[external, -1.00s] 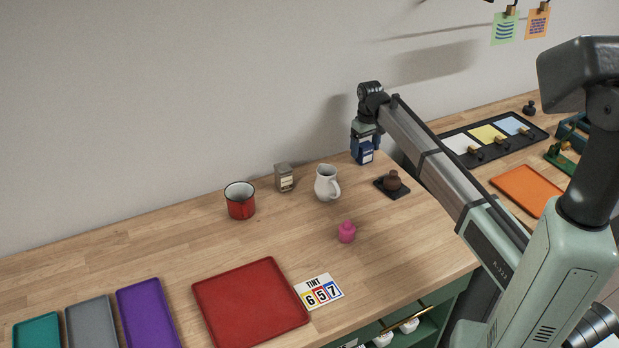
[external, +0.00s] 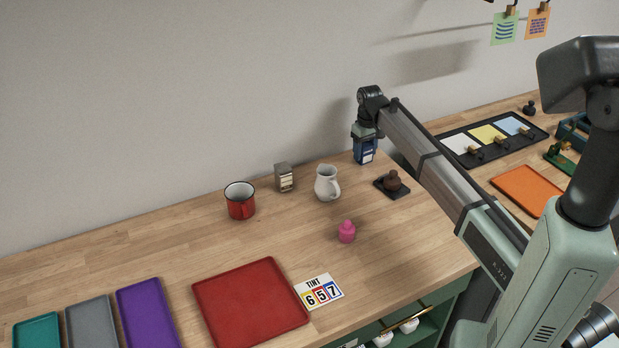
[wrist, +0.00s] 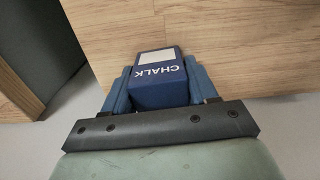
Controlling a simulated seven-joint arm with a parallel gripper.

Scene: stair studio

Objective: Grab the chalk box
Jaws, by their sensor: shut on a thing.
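The chalk box (external: 364,156) is a small dark blue box with a pale label, near the far right corner of the wooden table. In the wrist view the chalk box (wrist: 160,84) shows the word CHALK, upside down. My gripper (external: 364,142) points down over the box from above. In the wrist view my gripper (wrist: 158,85) has its blue fingers on both sides of the box and is shut on it. In the external view the box stands upright; I cannot tell whether its bottom touches the table.
Close by are a white pitcher (external: 326,185) and a brown pot on a dark tray (external: 397,192). The wall is just behind. The table's middle is mostly clear.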

